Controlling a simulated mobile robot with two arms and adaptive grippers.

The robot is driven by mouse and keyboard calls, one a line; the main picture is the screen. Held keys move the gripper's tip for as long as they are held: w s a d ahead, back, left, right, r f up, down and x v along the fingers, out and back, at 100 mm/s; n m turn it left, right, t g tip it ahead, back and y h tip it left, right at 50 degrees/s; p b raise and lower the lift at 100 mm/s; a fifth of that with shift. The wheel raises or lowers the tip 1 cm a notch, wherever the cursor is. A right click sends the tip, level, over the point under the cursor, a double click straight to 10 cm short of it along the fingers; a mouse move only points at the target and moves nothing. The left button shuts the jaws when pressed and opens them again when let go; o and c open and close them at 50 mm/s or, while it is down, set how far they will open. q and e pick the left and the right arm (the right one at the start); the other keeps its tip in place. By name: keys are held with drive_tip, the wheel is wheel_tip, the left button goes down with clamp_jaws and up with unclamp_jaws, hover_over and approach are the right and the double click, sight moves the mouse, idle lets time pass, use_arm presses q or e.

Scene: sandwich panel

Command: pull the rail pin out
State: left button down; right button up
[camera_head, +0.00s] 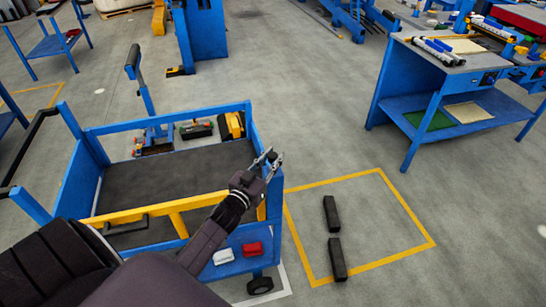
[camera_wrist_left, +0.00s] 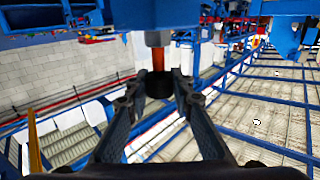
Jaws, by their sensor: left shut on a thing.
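The rail pin (camera_wrist_left: 158,58) shows in the left wrist view as an orange-red shaft with a black knob, below a silver collar on a blue part. My left gripper (camera_wrist_left: 157,86) is shut on the knob, one finger on each side. The shaft shows between the knob and the collar. In the head view my left gripper (camera_head: 269,159) is at the right end of the blue cart (camera_head: 165,122), by its corner post. The pin is too small to make out there. A yellow rail (camera_head: 182,207) runs along the cart's near side. My right gripper is not in view.
Tools and a yellow-black case (camera_head: 233,125) lie at the cart's far side. A red item (camera_head: 253,249) and a white item (camera_head: 223,256) sit on its lower shelf. Two black blocks (camera_head: 332,213) lie in a yellow floor square. A blue workbench (camera_head: 440,90) stands right.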

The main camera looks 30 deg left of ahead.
use_arm(q)
drive_tip(key=shift+w+r, duration=0.1)
drive_tip(key=shift+r, duration=0.25)
drive_tip(key=c, duration=1.7)
unclamp_jaws()
drive_tip(key=shift+o, duration=0.2)
drive_tip(key=shift+s+f, duration=0.2)
drive_tip(key=shift+s, duration=0.4)
drive_tip(key=s, duration=1.1)
drive_tip(key=shift+d+r, duration=0.15)
drive_tip(key=shift+d, duration=0.3)
